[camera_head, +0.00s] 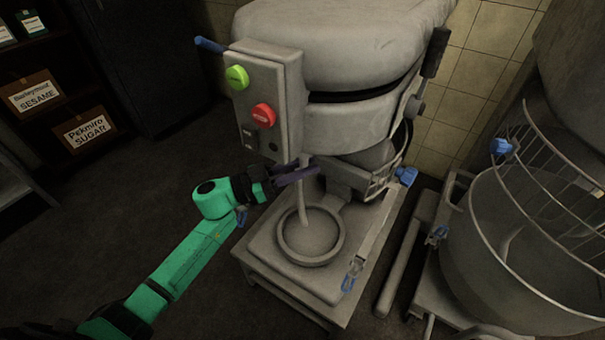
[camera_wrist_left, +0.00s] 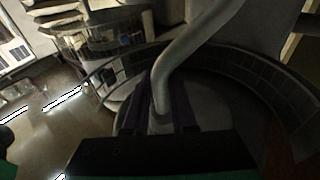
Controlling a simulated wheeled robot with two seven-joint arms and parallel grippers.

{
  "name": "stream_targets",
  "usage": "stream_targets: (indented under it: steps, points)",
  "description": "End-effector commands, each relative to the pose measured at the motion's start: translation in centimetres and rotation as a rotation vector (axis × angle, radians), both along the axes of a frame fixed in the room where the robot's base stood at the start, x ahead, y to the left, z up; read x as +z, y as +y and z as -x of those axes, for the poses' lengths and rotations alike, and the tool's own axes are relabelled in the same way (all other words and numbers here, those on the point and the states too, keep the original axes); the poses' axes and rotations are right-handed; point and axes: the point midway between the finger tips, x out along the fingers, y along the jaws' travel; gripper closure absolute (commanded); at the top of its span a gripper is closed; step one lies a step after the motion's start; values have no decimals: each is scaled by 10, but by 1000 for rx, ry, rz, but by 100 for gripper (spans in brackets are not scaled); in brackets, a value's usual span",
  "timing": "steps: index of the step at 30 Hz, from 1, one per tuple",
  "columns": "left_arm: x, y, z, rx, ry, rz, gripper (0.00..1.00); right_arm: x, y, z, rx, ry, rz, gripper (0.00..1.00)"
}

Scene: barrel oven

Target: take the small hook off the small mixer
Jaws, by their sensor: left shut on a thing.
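The small mixer (camera_head: 350,60) is a grey machine with a green and a red button on its front panel. The small hook (camera_head: 302,205) is a thin grey curved rod. It hangs under the mixer head, above the round ring (camera_head: 283,240) on the mixer's base. My left gripper (camera_head: 300,174) comes in from the left below the button panel, its dark fingers shut on the hook. In the left wrist view the hook (camera_wrist_left: 190,55) rises from between the fingers (camera_wrist_left: 158,118) and bends up to the right. The hook's top joint is hidden in the head view. My right gripper is not in view.
A larger machine with a big bowl (camera_head: 505,270) and a wire guard (camera_head: 560,150) stands close on the right. Shelves with a sesame box (camera_head: 38,98) and a sugar box (camera_head: 84,132) are at the far left. The floor (camera_head: 140,205) left of the mixer is clear.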

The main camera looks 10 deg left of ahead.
Motion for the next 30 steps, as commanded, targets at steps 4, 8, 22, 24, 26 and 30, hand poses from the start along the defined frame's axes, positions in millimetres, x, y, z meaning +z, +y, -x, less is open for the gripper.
stream_targets:
  steps: [4,8,22,24,26,30]
  points:
    - [3,0,0,0,-7,3,100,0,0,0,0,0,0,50]
    - [4,0,0,-2,-6,4,100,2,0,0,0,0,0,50]
    - [4,-1,1,-1,-7,4,100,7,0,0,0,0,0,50]
    - [4,-1,1,-2,-6,5,100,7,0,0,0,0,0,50]
    - [4,-1,1,-2,-6,5,100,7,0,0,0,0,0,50]
    - [5,-1,1,-2,-6,4,100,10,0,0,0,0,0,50]
